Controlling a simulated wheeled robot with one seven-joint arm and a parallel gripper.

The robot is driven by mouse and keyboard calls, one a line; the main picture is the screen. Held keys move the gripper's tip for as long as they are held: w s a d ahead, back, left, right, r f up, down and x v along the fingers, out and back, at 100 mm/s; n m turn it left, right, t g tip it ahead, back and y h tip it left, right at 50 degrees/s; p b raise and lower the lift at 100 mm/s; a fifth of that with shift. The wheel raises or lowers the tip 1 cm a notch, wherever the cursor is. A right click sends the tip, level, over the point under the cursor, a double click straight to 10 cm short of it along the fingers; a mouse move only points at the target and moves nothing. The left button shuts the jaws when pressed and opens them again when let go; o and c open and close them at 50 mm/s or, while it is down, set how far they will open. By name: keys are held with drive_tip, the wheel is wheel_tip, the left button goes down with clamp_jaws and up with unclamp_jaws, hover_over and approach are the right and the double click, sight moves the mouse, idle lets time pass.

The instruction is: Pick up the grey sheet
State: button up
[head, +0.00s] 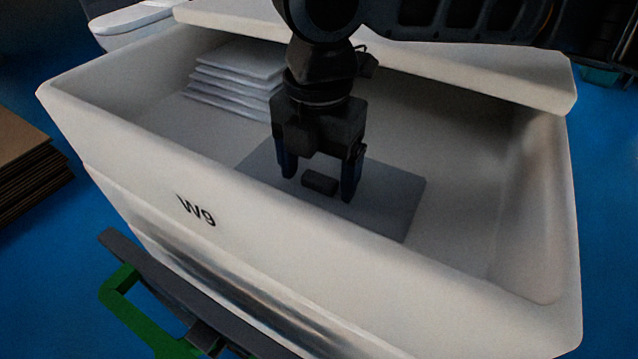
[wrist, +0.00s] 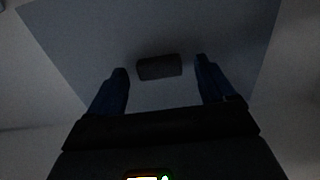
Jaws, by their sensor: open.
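The grey sheet (head: 393,199) lies flat on the floor of a deep white tub. A small dark block (head: 319,183), like a handle, sits on the sheet near its middle. My gripper (head: 319,183) points down inside the tub above the sheet, with its fingers apart on either side of the block. In the wrist view the sheet (wrist: 90,40) spreads below the fingers, and the dark block (wrist: 159,67) lies between and just beyond the fingertips (wrist: 160,72). I cannot tell the exact height of the fingertips above the sheet.
The white tub (head: 120,150), marked W9, has high walls around my gripper. A white ledge (head: 480,75) covers its back edge. A stack of several pale sheets (head: 237,80) stands in the back left corner. The tub floor at the right is clear.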

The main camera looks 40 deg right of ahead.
drive_tip(key=shift+c, duration=0.3)
drive_tip(key=c, duration=1)
drive_tip(key=shift+c, duration=0.4)
